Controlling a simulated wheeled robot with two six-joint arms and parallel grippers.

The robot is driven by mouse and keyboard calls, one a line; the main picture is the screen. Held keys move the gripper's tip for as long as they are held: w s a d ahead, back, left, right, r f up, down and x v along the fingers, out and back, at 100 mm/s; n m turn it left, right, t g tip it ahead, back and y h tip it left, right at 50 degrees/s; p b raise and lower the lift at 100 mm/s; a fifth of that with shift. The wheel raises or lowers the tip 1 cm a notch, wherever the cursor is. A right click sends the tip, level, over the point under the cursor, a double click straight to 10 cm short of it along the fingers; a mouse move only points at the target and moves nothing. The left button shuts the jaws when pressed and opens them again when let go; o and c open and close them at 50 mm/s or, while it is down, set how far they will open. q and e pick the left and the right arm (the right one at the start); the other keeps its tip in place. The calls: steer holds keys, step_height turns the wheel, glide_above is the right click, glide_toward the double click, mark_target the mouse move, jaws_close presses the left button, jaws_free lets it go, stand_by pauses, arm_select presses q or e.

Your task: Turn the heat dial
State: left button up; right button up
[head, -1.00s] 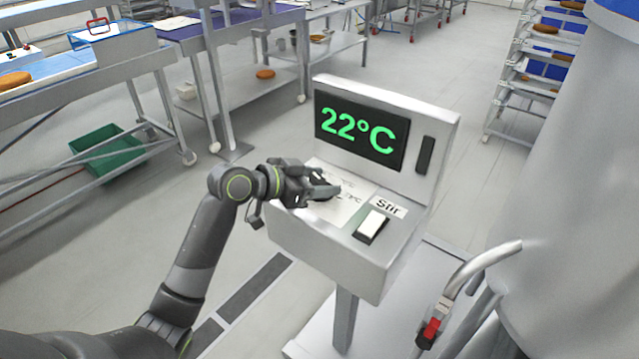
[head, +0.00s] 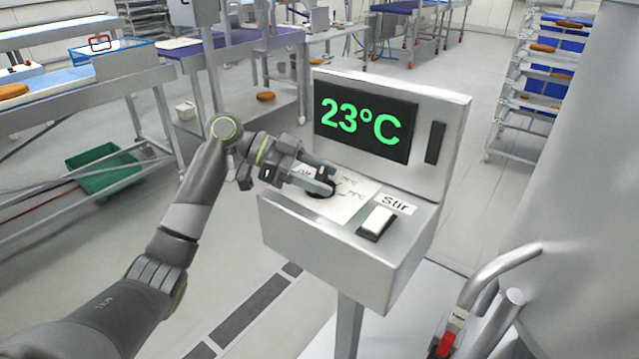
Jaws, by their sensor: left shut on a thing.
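The heat dial (head: 319,193) is a small black knob on the sloping top of a grey control box (head: 322,250). My left gripper (head: 325,184) reaches in from the left and is shut on the dial, hiding much of it. Printed temperature marks (head: 350,188) lie on the white panel to the right of the dial. The display (head: 362,126) on the upright back panel reads 23°C in green. My right gripper is not in view.
A white Stir switch (head: 377,222) sits right of the dial on the same panel. A large grey vessel (head: 580,200) with curved pipes (head: 500,262) stands at the right. Conveyor tables (head: 90,85) and a green crate (head: 104,168) are at the left.

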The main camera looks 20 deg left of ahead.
arm_select(q)
steer(key=shift+m+g, duration=0.3)
steer(key=o, duration=1)
steer(key=shift+c, duration=0.2)
steer(key=shift+a, duration=0.1)
steer(key=b+v, duration=0.3)
steer(key=v, duration=1.4)
steer(key=shift+a, duration=0.15)
